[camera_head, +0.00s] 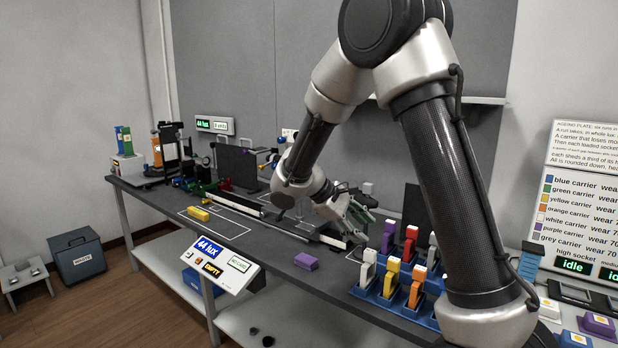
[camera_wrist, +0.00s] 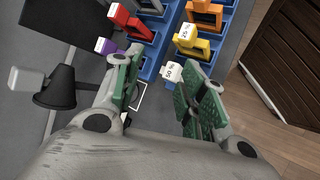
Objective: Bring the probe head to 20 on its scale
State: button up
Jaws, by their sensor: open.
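My gripper (camera_head: 352,212) hangs over the right end of a long dark rail (camera_head: 262,212) on the bench. In the wrist view my gripper (camera_wrist: 168,80) shows two green-padded fingers set well apart, with nothing held between them. A black cone-shaped piece with a pale grey knob (camera_wrist: 28,79) stands left of the fingers in the wrist view, apart from them. It may be the probe head, but I cannot tell for sure. I cannot read a scale or the number 20 in either view. My arm hides part of the rail's far side in the head view.
A blue rack (camera_head: 395,302) of coloured carriers stands close to the right of my gripper. A purple block (camera_head: 306,261) and a yellow block (camera_head: 199,213) lie on the bench. A tilted display (camera_head: 220,262) reads 44 lux at the front edge. Optical mounts crowd the far left.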

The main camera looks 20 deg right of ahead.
jog(key=w+a+f+n+t+h, duration=0.1)
jog(key=w+a+t+h, duration=0.15)
jog(key=w, duration=0.55)
jog(key=w+a+f+n+t+h, duration=0.1)
jog(key=w+a+f+t+h, duration=0.15)
jog(key=w, duration=0.45)
jog(key=w+a+r+m+t, duration=0.2)
jog(key=w+a+r+t, duration=0.4)
jog(key=w+r, duration=0.3)
jog(key=shift+h, duration=0.4)
jog(key=x, duration=0.7)
jog(key=shift+r, duration=0.15)
grip_shut()
